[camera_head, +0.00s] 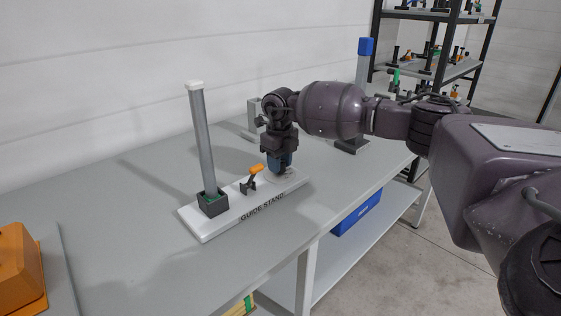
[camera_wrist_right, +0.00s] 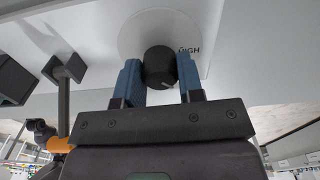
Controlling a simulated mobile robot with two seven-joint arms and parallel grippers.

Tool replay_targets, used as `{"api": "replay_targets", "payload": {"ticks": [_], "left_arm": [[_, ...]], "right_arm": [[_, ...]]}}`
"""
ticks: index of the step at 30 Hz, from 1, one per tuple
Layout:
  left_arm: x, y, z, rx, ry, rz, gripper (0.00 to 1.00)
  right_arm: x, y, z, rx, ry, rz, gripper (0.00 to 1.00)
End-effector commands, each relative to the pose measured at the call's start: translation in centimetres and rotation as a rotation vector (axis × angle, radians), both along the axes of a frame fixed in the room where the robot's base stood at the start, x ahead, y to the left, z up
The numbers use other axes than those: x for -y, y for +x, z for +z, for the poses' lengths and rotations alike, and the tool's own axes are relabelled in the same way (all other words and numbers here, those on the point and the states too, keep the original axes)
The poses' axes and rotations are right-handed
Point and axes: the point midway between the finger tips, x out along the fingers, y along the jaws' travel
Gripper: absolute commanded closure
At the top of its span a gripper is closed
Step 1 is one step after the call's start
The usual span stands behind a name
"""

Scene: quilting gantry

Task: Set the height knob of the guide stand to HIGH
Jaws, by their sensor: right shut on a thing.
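The guide stand (camera_head: 222,222) is a white base on the table, lettered GUIDE STAND. A grey post (camera_head: 203,140) with a white cap rises from a black socket at its left end, and an orange-tipped lever (camera_head: 256,170) stands mid-base. My right gripper (camera_head: 281,168) points down at the right end and hides the knob there. In the wrist view the black height knob (camera_wrist_right: 158,60) sits between the blue fingers of this gripper (camera_wrist_right: 160,82), which is shut on it. A pale mark shows on the knob's near lower side. The word HIGH (camera_wrist_right: 190,50) is right of it.
An orange block (camera_head: 14,262) lies at the table's left corner. A blue-topped post (camera_head: 365,48) and a grey bracket (camera_head: 251,120) stand behind my right arm. A blue bin (camera_head: 358,212) is on the lower shelf. The table front left of the stand is clear.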

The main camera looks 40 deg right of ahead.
Motion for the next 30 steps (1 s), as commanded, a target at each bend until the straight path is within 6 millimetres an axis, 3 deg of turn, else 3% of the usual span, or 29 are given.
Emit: {"api": "replay_targets", "payload": {"ticks": [18, 30], "left_arm": [[-0.02, 0.04, 0.14, 0.003, 0.0, 0.001, 1.0], [-0.12, -0.07, -0.16, -0.003, 0.002, 0.002, 1.0]], "right_arm": [[0.02, 0.07, 0.13, 0.003, 0.0, 0.577, 0.89], [0.01, 0.08, 0.2, 0.004, 0.0, 0.837, 0.89]]}}
